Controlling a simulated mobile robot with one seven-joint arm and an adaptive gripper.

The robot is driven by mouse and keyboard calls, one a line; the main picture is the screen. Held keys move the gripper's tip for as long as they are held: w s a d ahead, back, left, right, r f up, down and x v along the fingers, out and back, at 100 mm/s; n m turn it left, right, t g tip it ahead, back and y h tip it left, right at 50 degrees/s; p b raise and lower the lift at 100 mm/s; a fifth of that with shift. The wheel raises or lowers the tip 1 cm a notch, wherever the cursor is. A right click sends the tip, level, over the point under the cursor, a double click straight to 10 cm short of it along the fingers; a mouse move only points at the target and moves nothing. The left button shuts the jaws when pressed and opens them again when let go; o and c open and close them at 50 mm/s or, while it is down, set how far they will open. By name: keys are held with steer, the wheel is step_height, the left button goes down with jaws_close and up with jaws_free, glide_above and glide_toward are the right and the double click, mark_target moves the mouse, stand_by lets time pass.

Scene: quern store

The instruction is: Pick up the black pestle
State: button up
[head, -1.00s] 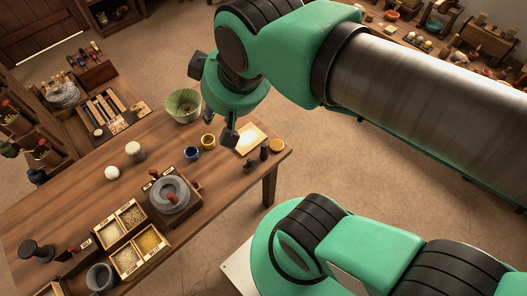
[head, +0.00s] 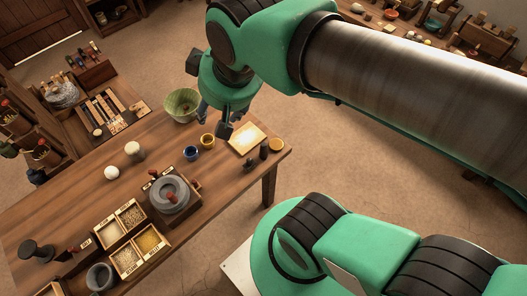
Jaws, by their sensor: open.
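My gripper (head: 215,122) hangs open above the far right part of the wooden table (head: 70,208), beside the green bowl. Nothing shows between its fingers. Small dark upright pieces stand near the table's right end: one (head: 264,150) by a round wooden piece, and another (head: 248,164) a little nearer. A larger dark piece with a round knob (head: 37,250) lies at the table's left end. I cannot tell surely which of these is the black pestle. All are apart from my gripper.
A stone quern (head: 169,195), grain boxes (head: 138,255) and a grey mortar (head: 99,277) stand nearer. The table's left middle is mostly clear.

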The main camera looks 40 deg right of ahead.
steer(key=w+d+f+m+g, duration=0.1)
steer(key=w+d+f+g, duration=0.1)
steer(key=w+d+f, duration=0.4)
steer(key=m+g+p, duration=0.1)
steer(key=m+g, duration=0.2)
glide_above(264, 144)
step_height(264, 144, down, 29)
steer(key=shift+a+r, duration=0.1)
steer(key=shift+s+f, duration=0.1)
steer(key=shift+f, duration=0.35)
steer(key=shift+f+b, duration=0.8)
steer(key=shift+f, duration=3.45)
